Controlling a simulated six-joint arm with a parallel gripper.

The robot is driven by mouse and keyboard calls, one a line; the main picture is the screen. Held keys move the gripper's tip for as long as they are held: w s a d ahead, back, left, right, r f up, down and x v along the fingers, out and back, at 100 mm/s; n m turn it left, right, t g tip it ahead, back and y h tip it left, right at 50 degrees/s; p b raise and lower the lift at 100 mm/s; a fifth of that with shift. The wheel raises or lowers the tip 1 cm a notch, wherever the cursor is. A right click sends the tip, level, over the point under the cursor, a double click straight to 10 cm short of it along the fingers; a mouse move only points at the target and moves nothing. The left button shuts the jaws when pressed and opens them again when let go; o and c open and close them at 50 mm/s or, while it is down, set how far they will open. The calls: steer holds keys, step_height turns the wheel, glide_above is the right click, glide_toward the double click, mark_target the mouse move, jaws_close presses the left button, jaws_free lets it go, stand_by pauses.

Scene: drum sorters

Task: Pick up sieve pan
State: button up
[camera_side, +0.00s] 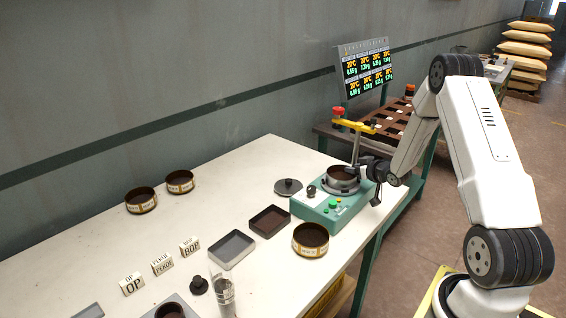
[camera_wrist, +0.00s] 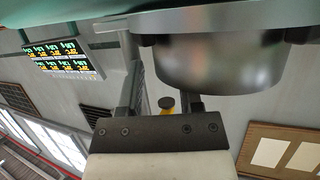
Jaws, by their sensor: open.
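A round pan with a dark inside (camera_side: 342,173) sits on top of the green machine (camera_side: 322,209). A metal cylinder (camera_wrist: 220,65) fills the upper right of the wrist view, very close to my fingers. Similar round pans with labelled brownish rims stand on the white table: one at the front right (camera_side: 311,241), two at the back left (camera_side: 141,201) (camera_side: 180,182). Which one is the sieve pan I cannot tell. My gripper (camera_side: 366,172) is open beside the right side of the machine's pan; its two fingers (camera_wrist: 163,92) show in the wrist view with nothing clearly held.
A yellow-topped post (camera_side: 355,125) rises by the machine near my arm. A grey tray (camera_side: 232,249), a dark tray (camera_side: 270,221), a lid (camera_side: 288,187) and a glass cylinder (camera_side: 222,295) stand on the table. A display (camera_side: 366,69) hangs behind.

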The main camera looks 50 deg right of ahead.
jaws_close()
steer(key=shift+s+a+f, duration=0.1)
steer(key=shift+f, duration=0.15)
stand_by(1.0)
